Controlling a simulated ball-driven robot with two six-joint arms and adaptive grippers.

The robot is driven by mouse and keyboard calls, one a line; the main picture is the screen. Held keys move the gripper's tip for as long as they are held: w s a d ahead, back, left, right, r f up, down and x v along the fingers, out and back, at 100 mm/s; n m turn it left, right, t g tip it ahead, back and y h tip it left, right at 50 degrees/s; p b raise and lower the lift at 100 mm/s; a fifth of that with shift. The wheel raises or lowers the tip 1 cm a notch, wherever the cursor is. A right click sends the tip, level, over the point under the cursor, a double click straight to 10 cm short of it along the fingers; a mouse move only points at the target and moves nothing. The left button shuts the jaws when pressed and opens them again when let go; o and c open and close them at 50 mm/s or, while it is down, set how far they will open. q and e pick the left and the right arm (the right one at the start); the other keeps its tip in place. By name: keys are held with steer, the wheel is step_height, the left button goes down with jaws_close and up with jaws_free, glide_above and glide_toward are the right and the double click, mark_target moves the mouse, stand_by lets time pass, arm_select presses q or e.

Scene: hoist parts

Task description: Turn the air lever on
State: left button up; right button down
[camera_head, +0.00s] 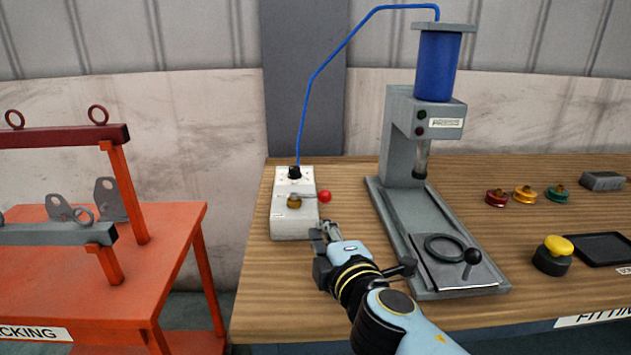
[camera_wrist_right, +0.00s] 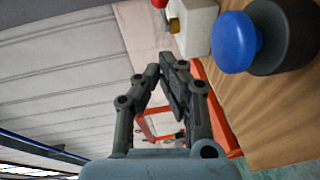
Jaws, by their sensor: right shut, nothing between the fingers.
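The air lever is a thin lever with a red ball end (camera_head: 324,197), on a brass valve (camera_head: 294,202) on top of a white box (camera_head: 296,232). The lever points right, across the box, and its ball overhangs the right side. My right gripper (camera_head: 322,232) is shut and empty, at the box's front right corner, nearer to me than the ball. I cannot tell whether it touches the box. In the right wrist view the shut fingers (camera_wrist_right: 160,72) show, with the white box (camera_wrist_right: 197,28) and a red piece (camera_wrist_right: 174,25) beyond. My left gripper is not in view.
A blue hose (camera_head: 318,70) runs from the box to the press (camera_head: 395,140). A black ball-ended handle (camera_head: 473,257) stands on the press base. A yellow button (camera_head: 558,245) is at right. The wrist view shows a blue knob (camera_wrist_right: 233,42). An orange rack table (camera_head: 170,240) is left.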

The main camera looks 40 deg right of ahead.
steer(key=a, duration=0.1)
steer(key=p, duration=0.1)
glide_toward(310, 195)
steer(key=w+a+r, duration=0.1)
steer(key=w+a, duration=0.1)
steer(key=a, duration=0.1)
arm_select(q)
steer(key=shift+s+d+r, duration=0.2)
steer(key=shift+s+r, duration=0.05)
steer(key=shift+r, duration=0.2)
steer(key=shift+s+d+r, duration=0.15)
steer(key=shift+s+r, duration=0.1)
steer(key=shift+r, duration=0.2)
arm_select(e)
steer(key=shift+m, duration=0.3)
steer(key=d, duration=0.1)
steer(key=w+d, duration=0.2)
steer(key=d, duration=0.1)
steer(key=shift+w+f, duration=0.15)
steer(key=shift+f, duration=0.2)
